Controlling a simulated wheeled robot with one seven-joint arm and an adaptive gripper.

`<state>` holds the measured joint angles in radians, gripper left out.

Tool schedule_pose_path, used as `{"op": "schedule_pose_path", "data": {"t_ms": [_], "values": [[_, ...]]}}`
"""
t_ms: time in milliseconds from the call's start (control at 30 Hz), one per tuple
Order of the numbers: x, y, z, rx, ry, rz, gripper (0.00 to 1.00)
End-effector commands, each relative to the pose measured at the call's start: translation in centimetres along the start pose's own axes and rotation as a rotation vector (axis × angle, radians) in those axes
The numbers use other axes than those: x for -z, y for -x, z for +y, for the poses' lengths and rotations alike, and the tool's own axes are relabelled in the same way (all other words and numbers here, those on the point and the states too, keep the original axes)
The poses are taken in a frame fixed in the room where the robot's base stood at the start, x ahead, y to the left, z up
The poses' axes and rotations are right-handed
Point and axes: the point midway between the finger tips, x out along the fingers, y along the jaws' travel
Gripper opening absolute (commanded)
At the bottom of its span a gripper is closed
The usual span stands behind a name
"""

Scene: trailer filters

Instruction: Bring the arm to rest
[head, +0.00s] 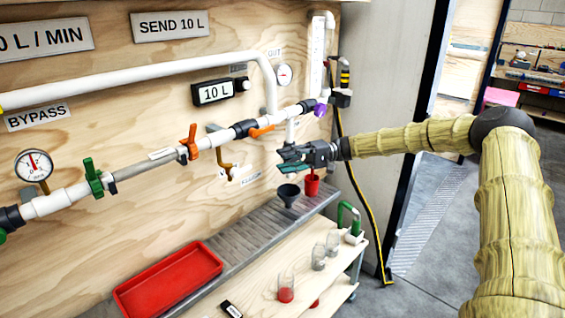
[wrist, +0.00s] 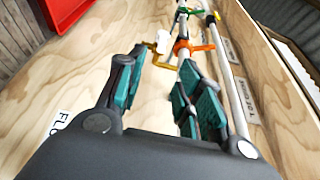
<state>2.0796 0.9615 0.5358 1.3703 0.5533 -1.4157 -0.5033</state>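My arm reaches in from the right of the head view, with its outer part stretched toward the plywood wall. My gripper (head: 290,161) is in front of the wall, below the upper pipes and above a black funnel (head: 288,193). In the wrist view my gripper (wrist: 158,88) has its two green-padded fingers apart, with nothing between them but the wall and pipes behind. I cannot tell whether the gripper touches anything on the wall.
Valves with green (head: 92,178), orange (head: 189,143) and purple (head: 320,108) handles line the pipe. Below are a red tray (head: 168,279) and a bench with glasses (head: 286,288). Open floor (head: 440,250) lies right.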

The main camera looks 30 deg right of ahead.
Motion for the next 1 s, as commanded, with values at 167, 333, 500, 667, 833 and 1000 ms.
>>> {"op": "schedule_pose_path", "data": {"t_ms": [167,333,500,667,833,1000], "values": [[0.0,0.0,0.0,0.000,0.000,0.000,0.36],[0.0,0.0,0.0,0.000,0.000,0.000,0.36],[0.0,-0.9,0.8,-0.017,-0.016,0.000,0.36],[-0.3,-4.9,5.3,-0.112,-0.095,0.000,0.36],[-2.2,-10.7,12.9,-0.280,-0.211,0.004,0.36],[-5.7,-15.3,20.9,-0.466,-0.304,0.008,0.36]]}}
